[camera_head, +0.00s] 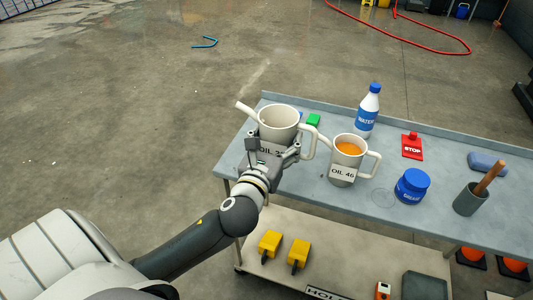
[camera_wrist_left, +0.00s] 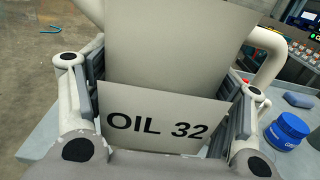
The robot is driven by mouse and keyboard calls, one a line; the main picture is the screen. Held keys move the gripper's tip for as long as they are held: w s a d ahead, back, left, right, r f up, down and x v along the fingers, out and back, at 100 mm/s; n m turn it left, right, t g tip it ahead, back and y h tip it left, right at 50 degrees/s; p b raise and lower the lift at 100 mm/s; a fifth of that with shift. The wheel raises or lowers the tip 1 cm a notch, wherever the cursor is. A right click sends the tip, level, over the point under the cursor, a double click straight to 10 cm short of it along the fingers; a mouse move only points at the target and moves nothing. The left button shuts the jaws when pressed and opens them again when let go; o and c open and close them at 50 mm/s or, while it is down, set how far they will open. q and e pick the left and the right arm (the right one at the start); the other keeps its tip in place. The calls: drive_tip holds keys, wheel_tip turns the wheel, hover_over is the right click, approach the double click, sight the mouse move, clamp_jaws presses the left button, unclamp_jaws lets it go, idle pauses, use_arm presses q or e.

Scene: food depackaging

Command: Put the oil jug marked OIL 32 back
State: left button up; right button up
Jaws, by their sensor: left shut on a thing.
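The cream oil jug marked OIL 32 (camera_head: 279,118) is at the left end of the grey bench in the head view. Its spout points left and its handle is on the right. It looks upright and empty inside. My left gripper (camera_head: 268,150) is shut on it, with a finger on either side of the body. In the left wrist view the jug (camera_wrist_left: 165,115) fills the middle, its label facing the camera between the fingers. Whether its base touches the bench is hidden. My right gripper is not in view.
A second jug marked OIL 46 (camera_head: 343,172), with orange liquid, stands close on the right. A blue-lidded jar (camera_head: 412,187) and a grey cup with a brush handle (camera_head: 470,200) stand further right.

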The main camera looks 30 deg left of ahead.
use_arm(q)
drive_tip(key=shift+w+a+f+b, duration=0.25)
drive_tip(key=shift+w+a+f, duration=1.35)
drive_tip(key=shift+f, duration=0.35)
drive_tip(key=shift+w+a+f+b, duration=0.3)
drive_tip(key=shift+w+a+f, duration=1.3)
drive_tip(key=shift+f, duration=0.4)
drive_tip(key=shift+w+a+f+b, duration=0.25)
drive_tip(key=shift+w+a+f, duration=1.35)
drive_tip(key=shift+f, duration=0.75)
drive_tip(key=shift+f, duration=0.1)
drive_tip(key=o, duration=1.4)
drive_tip(key=shift+c, duration=0.2)
drive_tip(key=shift+f, duration=0.1)
